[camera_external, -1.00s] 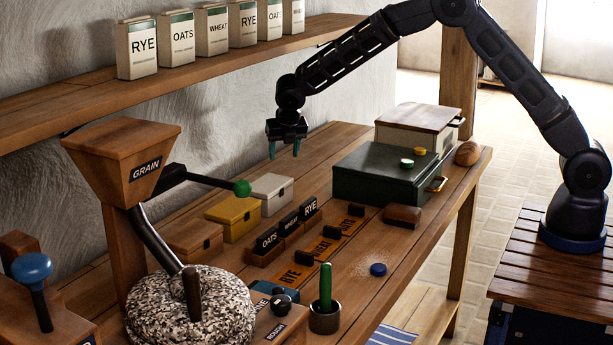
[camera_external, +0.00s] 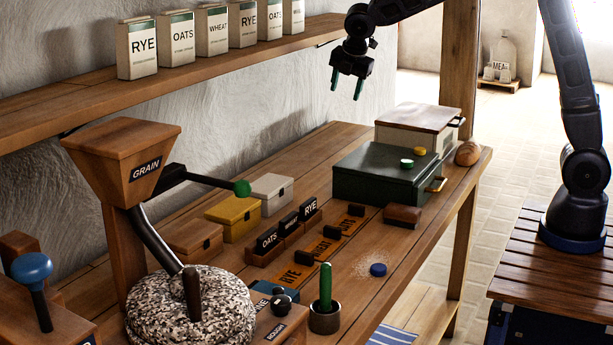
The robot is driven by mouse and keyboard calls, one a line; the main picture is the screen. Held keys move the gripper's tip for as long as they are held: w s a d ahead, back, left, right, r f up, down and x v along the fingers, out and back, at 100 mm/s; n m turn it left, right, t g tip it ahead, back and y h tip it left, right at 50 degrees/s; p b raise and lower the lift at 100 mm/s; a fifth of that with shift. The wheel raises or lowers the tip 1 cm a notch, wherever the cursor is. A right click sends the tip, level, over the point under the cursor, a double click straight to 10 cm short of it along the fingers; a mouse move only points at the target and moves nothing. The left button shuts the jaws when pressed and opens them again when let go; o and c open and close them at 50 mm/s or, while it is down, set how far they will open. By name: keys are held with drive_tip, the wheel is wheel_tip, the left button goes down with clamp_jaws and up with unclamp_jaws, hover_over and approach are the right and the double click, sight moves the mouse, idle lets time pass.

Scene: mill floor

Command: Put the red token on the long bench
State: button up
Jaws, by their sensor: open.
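No red token shows in the external view. The long bench (camera_external: 345,296) is the wooden worktop running from the mill at the front left to the back right. My gripper (camera_external: 347,90) is open and empty, pointing down, high above the back of the bench and left of the green box. A blue token (camera_external: 378,269) lies on the bench front beside a pale dusting of flour. A green-and-white token (camera_external: 407,163) and a yellow token (camera_external: 419,151) lie on the lid of the dark green box (camera_external: 376,184).
A shelf (camera_external: 190,75) with labelled grain packs runs along the wall. The bench holds a white box (camera_external: 410,137), small coloured boxes (camera_external: 233,217), labelled trays (camera_external: 283,238), a brown block (camera_external: 402,216), a bread roll (camera_external: 467,153) and a cup (camera_external: 324,319) with a green-handled tool.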

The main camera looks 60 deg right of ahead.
drive_tip(key=s+d+r+m+y, duration=0.1)
drive_tip(key=s+d+r+m, duration=0.2)
drive_tip(key=s, duration=0.8)
drive_tip(key=s+r+m, duration=0.3)
drive_tip(key=s+m, duration=0.3)
drive_tip(key=s, duration=0.5)
drive_tip(key=s+d+r+m+y, duration=0.1)
drive_tip(key=s+d+r+m, duration=0.2)
drive_tip(key=s, duration=0.8)
drive_tip(key=s+f+m, duration=0.2)
drive_tip(key=s+m, duration=0.1)
drive_tip(key=s, duration=0.2)
drive_tip(key=s+a+f+m+t, duration=0.1)
drive_tip(key=s+f+m, duration=0.1)
drive_tip(key=s, duration=0.4)
drive_tip(key=shift+m, duration=0.7)
